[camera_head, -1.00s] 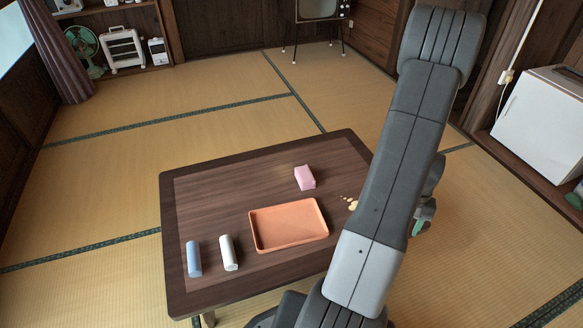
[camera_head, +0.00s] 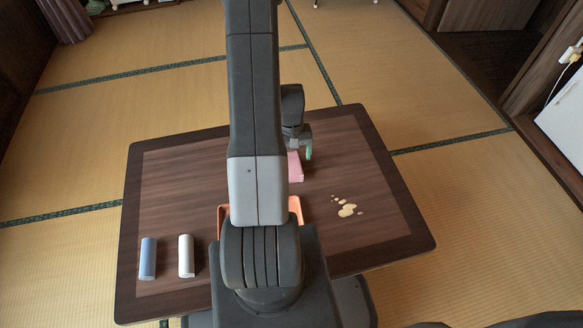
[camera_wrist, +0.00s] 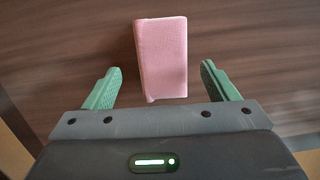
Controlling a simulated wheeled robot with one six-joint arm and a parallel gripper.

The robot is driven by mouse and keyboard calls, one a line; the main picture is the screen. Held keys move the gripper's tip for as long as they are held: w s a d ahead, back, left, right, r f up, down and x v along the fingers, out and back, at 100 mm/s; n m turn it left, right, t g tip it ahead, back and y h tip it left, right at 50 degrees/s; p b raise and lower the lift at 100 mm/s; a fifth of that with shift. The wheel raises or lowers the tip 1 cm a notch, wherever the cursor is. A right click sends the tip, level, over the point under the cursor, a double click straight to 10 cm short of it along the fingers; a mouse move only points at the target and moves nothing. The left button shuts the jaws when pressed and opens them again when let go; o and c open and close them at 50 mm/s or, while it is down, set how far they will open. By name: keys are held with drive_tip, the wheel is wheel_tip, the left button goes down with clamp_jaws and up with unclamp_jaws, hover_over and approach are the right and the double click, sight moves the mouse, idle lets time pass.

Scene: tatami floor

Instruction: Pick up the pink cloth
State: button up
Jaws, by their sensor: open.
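The pink cloth (camera_wrist: 162,58) is a folded block lying on the low dark wooden table (camera_head: 170,200). In the wrist view it sits just ahead of and between the green fingertips of my gripper (camera_wrist: 160,82), with a gap on each side. My gripper is open and empty above the table. In the head view the pink cloth (camera_head: 296,167) is partly hidden behind my arm, and one green finger of my gripper (camera_head: 308,150) shows beside it.
An orange tray (camera_head: 296,206) is mostly hidden behind my arm. A blue cylinder (camera_head: 148,258) and a white cylinder (camera_head: 186,256) lie at the table's left front. The table's left middle is clear.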

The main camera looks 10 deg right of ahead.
drive_tip(key=f, duration=0.1)
drive_tip(key=f+b, duration=0.1)
drive_tip(key=f, duration=0.1)
drive_tip(key=f+b, duration=0.1)
drive_tip(key=shift+s+a+f, duration=0.25)
drive_tip(key=shift+s, duration=0.15)
drive_tip(key=c, duration=1.1)
drive_tip(key=shift+o, duration=0.2)
drive_tip(key=shift+r, duration=0.1)
wheel_tip(320, 180, up, 10)
drive_tip(key=p, duration=0.4)
drive_tip(key=o, duration=0.4)
drive_tip(key=shift+c, duration=1.5)
drive_tip(key=shift+s, duration=0.1)
